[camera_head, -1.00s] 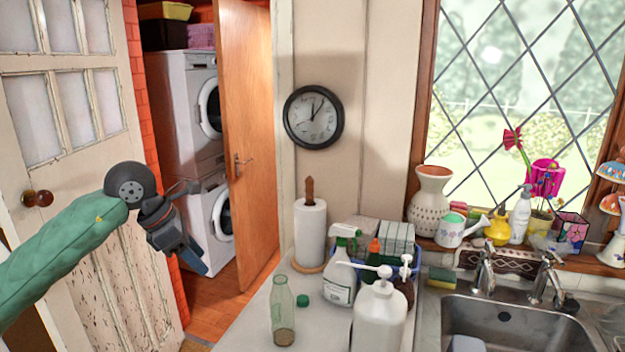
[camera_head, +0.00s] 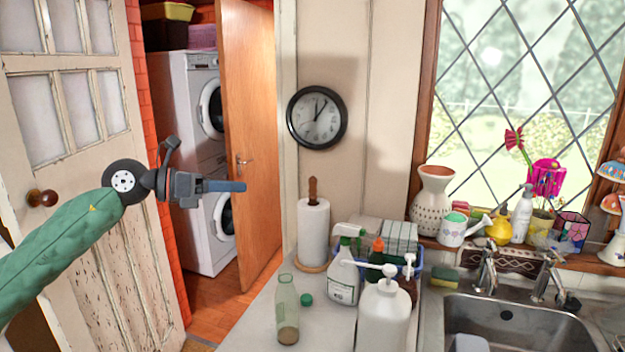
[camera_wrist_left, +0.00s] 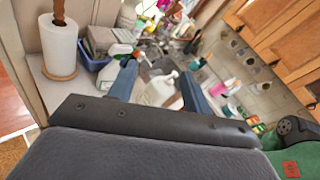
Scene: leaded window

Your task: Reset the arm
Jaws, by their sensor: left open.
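My left arm, in a green sleeve, comes in from the left in the head view. Its gripper (camera_head: 228,186) is held out level in the air, pointing right, in front of the open wooden door and left of the counter. In the left wrist view the two blue fingers (camera_wrist_left: 157,92) stand wide apart with nothing between them, and the counter items show beyond them. The gripper touches nothing that I can see. My right gripper is in neither view; a green and black part of my body shows at the lower right of the wrist view.
The counter (camera_head: 250,325) holds a glass bottle (camera_head: 286,312), a paper towel roll (camera_head: 313,235), a white pump bottle (camera_head: 382,318) and a spray bottle (camera_head: 343,278). The sink (camera_head: 505,325) lies right. A wooden door (camera_head: 248,120) stands behind the gripper. The air around the gripper looks clear.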

